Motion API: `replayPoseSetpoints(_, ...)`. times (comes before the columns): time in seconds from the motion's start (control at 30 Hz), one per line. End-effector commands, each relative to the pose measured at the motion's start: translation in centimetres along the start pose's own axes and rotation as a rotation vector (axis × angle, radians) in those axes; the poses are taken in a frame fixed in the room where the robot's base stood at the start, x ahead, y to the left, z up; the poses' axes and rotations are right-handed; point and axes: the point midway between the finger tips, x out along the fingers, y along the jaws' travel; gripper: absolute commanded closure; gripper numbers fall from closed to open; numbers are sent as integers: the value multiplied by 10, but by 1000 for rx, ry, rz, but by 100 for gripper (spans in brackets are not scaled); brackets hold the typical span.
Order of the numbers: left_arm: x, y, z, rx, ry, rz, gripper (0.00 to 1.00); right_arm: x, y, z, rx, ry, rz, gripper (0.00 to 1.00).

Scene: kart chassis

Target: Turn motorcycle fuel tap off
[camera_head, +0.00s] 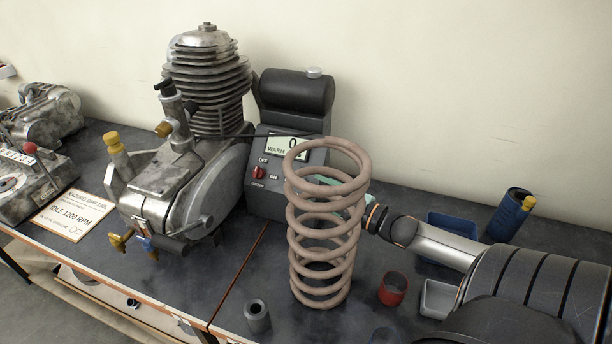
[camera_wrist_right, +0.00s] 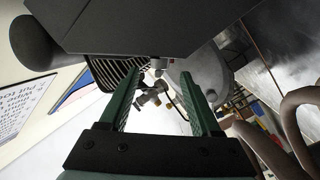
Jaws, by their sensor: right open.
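A motorcycle engine (camera_head: 190,170) with a finned cylinder stands on the dark bench. I cannot make out for certain which part is the fuel tap. In the head view the coil spring mostly hides this gripper (camera_head: 332,182). My left gripper is not in view.
A tall coil spring (camera_head: 325,240) stands right in front of my right gripper. The display unit (camera_head: 290,180) has a red OFF/ON knob (camera_head: 259,172). A red cup (camera_head: 393,289), a grey cylinder (camera_head: 257,316), a blue bin (camera_head: 452,226) and a card (camera_head: 72,215) are on the bench.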

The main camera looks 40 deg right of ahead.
Motion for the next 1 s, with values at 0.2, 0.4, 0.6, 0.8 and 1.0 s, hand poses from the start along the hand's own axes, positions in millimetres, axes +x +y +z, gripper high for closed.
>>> replayPoseSetpoints(0.2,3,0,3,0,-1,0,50,27,0,0,-1,2,1,35)
replayPoseSetpoints(0.4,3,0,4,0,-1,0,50,39,0,0,-1,0,0,35)
replayPoseSetpoints(0.6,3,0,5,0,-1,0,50,42,0,0,-1,0,-1,35)
replayPoseSetpoints(0.8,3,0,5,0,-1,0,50,42,0,0,-1,0,-1,40)
replayPoseSetpoints(1.0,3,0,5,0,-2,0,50,42,0,0,-1,0,-1,62)
